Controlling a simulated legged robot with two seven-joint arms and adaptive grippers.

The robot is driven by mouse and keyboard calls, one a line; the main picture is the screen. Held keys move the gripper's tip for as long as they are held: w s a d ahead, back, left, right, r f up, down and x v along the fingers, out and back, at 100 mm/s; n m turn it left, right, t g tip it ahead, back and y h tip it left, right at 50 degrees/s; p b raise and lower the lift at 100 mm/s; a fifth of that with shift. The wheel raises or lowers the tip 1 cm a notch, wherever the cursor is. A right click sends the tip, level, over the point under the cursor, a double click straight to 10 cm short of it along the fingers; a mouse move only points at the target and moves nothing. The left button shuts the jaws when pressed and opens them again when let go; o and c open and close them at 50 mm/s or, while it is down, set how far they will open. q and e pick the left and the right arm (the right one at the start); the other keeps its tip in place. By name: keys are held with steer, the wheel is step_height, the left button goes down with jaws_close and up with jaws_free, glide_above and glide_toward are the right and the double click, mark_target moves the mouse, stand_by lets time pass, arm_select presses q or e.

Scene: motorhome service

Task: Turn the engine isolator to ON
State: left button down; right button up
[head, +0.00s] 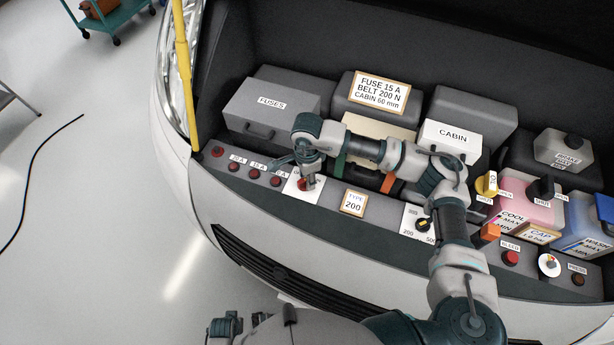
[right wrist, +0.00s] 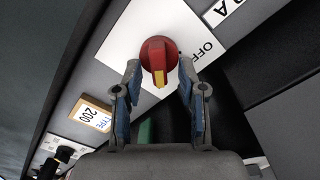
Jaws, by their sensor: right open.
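The engine isolator is a red round knob with a raised grip and a yellow mark (right wrist: 158,58), on a white plate (right wrist: 125,40). In the right wrist view the yellow mark points down the picture, and the word OFF stands right of the knob. In the head view the red knob (head: 304,184) is partly hidden under my gripper. My right gripper (right wrist: 158,75) is open, one finger on each side of the knob, with gaps visible between fingers and knob. No ON label can be read. My left gripper (head: 226,325) shows partly at the bottom edge, its jaws unclear.
Several red fuse knobs (head: 254,174) run left of the plate. Right of it are a TYPE 200 card (head: 354,202) and a dial plate (head: 417,222). Behind stand the FUSES box (head: 271,105) and CABIN box (head: 450,138). A yellow prop (head: 183,75) rises at left.

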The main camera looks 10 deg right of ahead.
step_height(320, 180, up, 12)
stand_by(0.5)
steer(key=shift+f, duration=0.15)
